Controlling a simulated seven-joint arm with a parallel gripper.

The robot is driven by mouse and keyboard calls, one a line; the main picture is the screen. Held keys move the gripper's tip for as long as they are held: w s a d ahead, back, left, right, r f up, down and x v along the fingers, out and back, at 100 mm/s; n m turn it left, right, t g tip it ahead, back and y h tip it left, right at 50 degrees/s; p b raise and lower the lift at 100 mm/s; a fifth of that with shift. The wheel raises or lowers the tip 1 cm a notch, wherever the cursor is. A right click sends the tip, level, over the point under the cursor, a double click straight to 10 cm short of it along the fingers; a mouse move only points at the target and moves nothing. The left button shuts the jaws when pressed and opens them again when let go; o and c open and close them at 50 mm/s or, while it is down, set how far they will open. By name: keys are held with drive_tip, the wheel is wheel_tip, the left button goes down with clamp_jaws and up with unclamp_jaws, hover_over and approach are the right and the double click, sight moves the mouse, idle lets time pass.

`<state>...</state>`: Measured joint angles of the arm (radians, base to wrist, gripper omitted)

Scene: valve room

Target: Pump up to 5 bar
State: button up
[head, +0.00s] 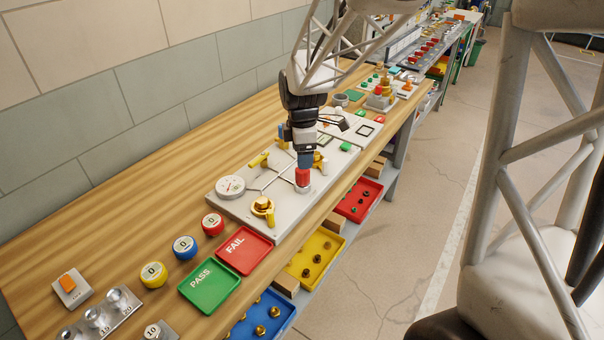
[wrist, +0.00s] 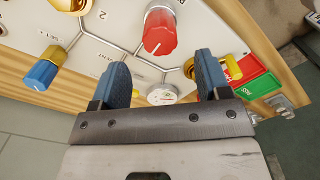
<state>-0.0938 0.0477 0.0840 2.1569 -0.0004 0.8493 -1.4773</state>
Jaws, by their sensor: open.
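The light grey valve panel (head: 237,204) lies on the wooden bench. A red knob (head: 302,178) stands near its front edge; it also shows in the wrist view (wrist: 160,30). The round white gauge (head: 231,187) is at the panel's left end and shows small in the wrist view (wrist: 162,95); its reading is too small to tell. My gripper (head: 304,163) points down just above the red knob. In the wrist view its blue fingers (wrist: 163,75) are apart with nothing between them, and the knob lies beyond the tips.
A brass valve with yellow handle (head: 262,207) sits left of the red knob. A yellow lever (head: 258,160) is farther back. A blue knob (wrist: 43,73) shows in the wrist view. Red FAIL (head: 244,250) and green PASS (head: 209,286) trays lie left of the panel. The back-left bench is clear.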

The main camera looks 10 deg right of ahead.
sight(302, 174)
drive_tip(key=shift+f, duration=3.75)
drive_tip(key=c, duration=0.9)
drive_tip(key=shift+c, duration=0.2)
